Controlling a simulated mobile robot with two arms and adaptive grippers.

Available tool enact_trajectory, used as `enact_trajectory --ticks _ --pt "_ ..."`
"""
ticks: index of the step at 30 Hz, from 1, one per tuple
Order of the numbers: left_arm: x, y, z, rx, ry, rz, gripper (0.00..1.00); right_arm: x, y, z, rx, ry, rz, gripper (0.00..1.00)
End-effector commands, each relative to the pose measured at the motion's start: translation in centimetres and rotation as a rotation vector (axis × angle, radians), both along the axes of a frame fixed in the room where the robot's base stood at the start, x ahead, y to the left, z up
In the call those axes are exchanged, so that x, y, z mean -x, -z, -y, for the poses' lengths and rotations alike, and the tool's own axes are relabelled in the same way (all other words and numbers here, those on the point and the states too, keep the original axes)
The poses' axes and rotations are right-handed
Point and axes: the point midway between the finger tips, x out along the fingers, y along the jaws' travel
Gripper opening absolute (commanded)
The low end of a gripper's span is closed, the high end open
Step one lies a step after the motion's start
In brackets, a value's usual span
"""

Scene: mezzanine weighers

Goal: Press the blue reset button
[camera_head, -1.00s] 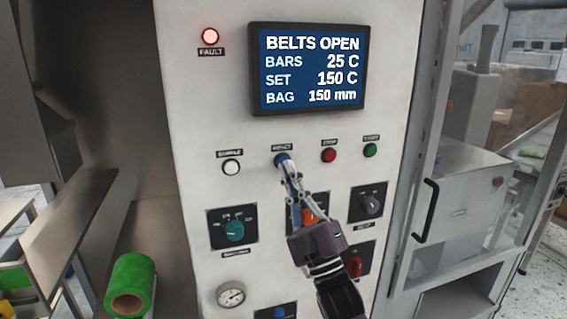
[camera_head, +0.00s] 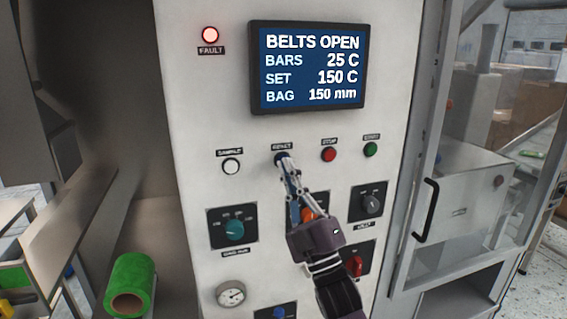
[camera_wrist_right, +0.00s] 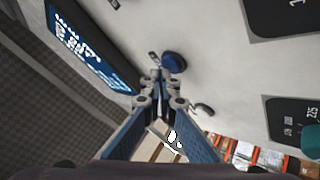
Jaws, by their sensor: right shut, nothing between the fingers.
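The blue reset button (camera_head: 280,158) sits on the white control panel under a small label, between the white button and the red button. It also shows in the right wrist view (camera_wrist_right: 174,62), just beyond the fingertips. My right gripper (camera_head: 285,164) is shut and empty. Its fingertips are at the lower edge of the button in the head view and partly cover it. In the right wrist view the fingertips (camera_wrist_right: 156,78) are beside the button; I cannot tell whether they touch it. My left gripper is not in view.
The panel holds a white button (camera_head: 231,167), a red button (camera_head: 329,155), a green button (camera_head: 370,150), a teal knob (camera_head: 235,230) and a lit fault lamp (camera_head: 210,35). The screen (camera_head: 308,68) reads "BELTS OPEN". A door handle (camera_head: 427,211) stands out at right.

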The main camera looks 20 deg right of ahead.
Motion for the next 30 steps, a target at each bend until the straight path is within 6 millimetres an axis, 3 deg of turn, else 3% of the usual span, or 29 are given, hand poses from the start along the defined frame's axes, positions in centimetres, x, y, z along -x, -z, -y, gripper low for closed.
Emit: enact_trajectory --ticks 30 --pt "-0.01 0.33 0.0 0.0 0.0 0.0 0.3 -0.81 0.01 -0.03 0.0 0.0 0.0 0.0"
